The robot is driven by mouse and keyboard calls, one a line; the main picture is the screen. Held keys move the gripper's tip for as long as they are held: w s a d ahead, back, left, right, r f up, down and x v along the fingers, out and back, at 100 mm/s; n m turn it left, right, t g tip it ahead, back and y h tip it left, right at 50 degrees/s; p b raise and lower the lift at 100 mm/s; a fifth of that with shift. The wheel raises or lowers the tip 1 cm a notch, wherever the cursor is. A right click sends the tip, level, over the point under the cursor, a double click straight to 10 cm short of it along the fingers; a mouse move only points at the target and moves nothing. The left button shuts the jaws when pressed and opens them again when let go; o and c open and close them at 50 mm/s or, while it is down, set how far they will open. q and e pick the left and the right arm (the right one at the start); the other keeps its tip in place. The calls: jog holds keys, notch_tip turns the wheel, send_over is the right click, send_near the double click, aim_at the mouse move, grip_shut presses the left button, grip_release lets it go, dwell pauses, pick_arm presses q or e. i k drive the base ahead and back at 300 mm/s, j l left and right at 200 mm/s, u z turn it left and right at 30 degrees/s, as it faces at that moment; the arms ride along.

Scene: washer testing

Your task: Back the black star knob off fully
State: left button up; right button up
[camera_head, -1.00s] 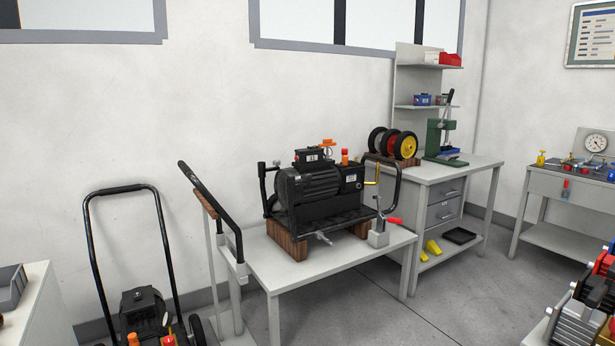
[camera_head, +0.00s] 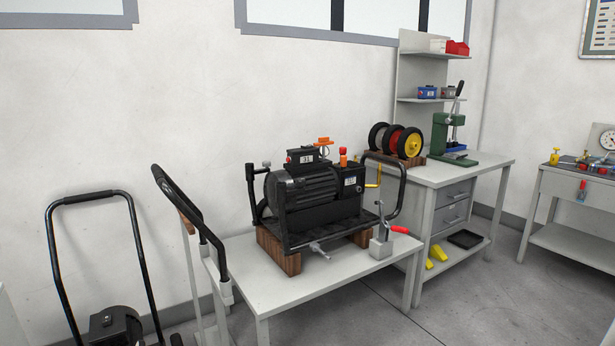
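A black pressure-washer unit (camera_head: 312,195) with a motor and a tube frame stands on wooden blocks on a pale table (camera_head: 262,292) in the head view. Small dark knob-like ends (camera_head: 266,164) show at the upper left of its frame. They are too small to tell whether one is the black star knob. I cannot make out a star shape anywhere. Neither of my grippers is in view.
A clamp with a red handle (camera_head: 398,230) stands at the table's right end. A black handle bar (camera_head: 190,212) rises at its left, and a wheeled cart (camera_head: 112,325) stands further left. A workbench (camera_head: 452,174) holds wheels and a green press (camera_head: 446,138). Floor is clear at front right.

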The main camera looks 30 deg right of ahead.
aim_at(301, 182)
jog(key=i+l+z, duration=0.15)
jog(key=i+l, duration=0.55)
jog(key=i, duration=0.15)
